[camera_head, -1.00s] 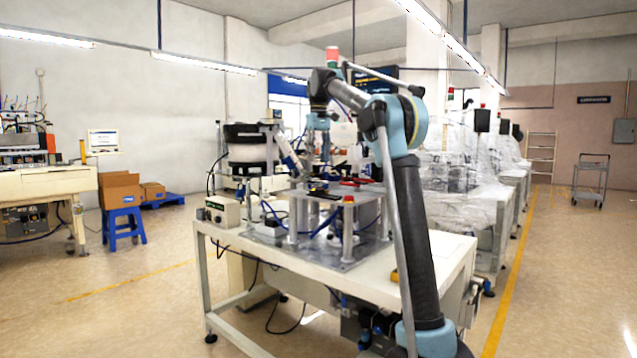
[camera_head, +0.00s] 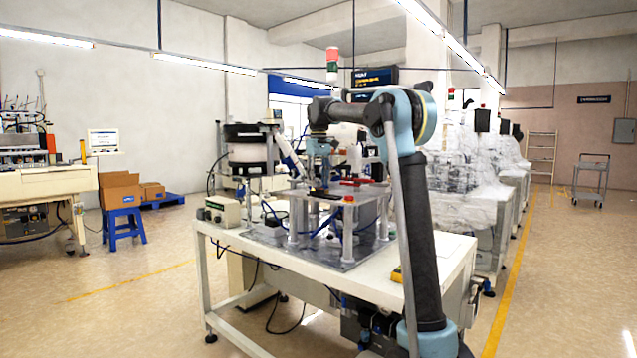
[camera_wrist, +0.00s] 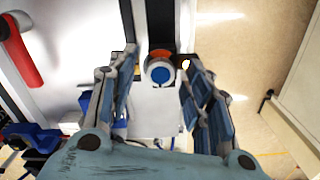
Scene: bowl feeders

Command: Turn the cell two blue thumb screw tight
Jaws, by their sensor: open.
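A blue round thumb screw (camera_wrist: 161,74) with a pale rim shows in the wrist view, on a dark upright strip near the top middle. My gripper (camera_wrist: 160,58) is open, its two blue-grey fingers on the left and right of the screw, with a gap visible on each side. I cannot tell how far the screw is from the fingertips in depth. In the head view my gripper (camera_head: 320,182) points down over the raised plate of the cell on the white table (camera_head: 440,262). The screw is too small to make out there.
A bowl feeder (camera_head: 248,150) stands behind and left of my gripper. A grey control box (camera_head: 222,211) sits at the table's left edge. A red handle-like part (camera_wrist: 24,62) shows at upper left in the wrist view.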

